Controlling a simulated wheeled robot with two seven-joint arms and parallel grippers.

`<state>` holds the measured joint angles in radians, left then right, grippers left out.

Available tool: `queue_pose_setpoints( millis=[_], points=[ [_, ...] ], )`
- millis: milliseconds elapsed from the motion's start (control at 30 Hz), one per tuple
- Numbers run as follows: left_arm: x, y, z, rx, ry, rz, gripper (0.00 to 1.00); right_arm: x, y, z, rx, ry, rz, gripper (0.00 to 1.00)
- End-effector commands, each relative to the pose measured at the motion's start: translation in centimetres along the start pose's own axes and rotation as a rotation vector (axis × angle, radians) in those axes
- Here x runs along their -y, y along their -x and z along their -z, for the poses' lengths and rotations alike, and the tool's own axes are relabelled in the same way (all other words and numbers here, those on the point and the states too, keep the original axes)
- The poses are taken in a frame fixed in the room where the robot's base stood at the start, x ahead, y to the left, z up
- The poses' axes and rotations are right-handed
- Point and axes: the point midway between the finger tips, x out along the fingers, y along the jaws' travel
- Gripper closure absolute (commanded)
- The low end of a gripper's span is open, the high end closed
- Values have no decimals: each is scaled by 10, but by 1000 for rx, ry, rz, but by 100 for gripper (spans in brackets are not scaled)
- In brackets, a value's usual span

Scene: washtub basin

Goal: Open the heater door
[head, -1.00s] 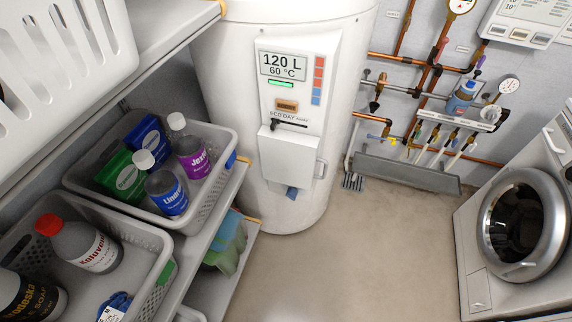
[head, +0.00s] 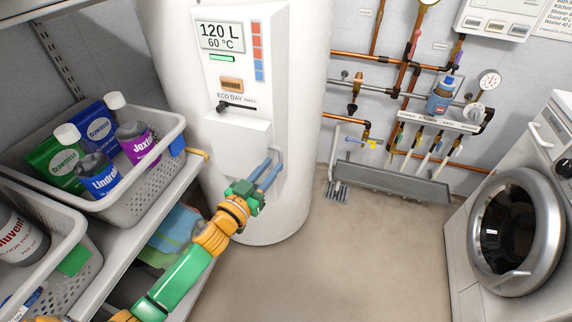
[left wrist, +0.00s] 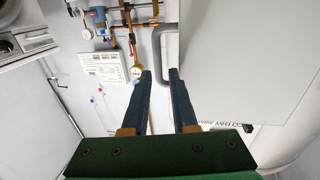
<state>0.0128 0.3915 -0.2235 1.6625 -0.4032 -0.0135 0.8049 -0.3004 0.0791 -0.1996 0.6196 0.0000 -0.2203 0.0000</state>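The white heater (head: 160,80) stands at the back, with a display panel on its front. Its heater door (head: 238,140) is the white box front below the panel, and it looks closed. A grey handle (head: 279,158) is on the door's right side. My left gripper (head: 268,172) is open, with its blue fingers apart and their tips at the handle. In the left wrist view the door (left wrist: 225,60) fills the upper right. The handle (left wrist: 163,62) shows between or just beyond the fingertips (left wrist: 160,74); I cannot tell whether they touch. My right gripper is not in view.
A shelf with baskets of bottles (head: 165,200) stands left, close to my left arm. A washing machine (head: 510,230) stands right. Pipes and a grey wall ledge (head: 390,183) are at the back. The floor (head: 340,260) between is clear.

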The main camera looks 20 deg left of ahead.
Motion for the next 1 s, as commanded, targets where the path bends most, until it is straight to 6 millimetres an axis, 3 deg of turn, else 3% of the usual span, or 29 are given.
queue_pose_setpoints(
  millis=[200,533,633,667,1000],
  points=[
    [0,-27,-1,1,1,0,74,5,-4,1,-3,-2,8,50],
    [0,-33,-1,3,0,1,74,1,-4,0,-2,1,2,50],
    [0,-32,-1,3,0,1,98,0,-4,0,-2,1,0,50],
    [0,-32,-1,3,0,1,100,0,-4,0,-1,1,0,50],
    [0,-32,-1,3,0,1,100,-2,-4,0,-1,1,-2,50]
  ],
)
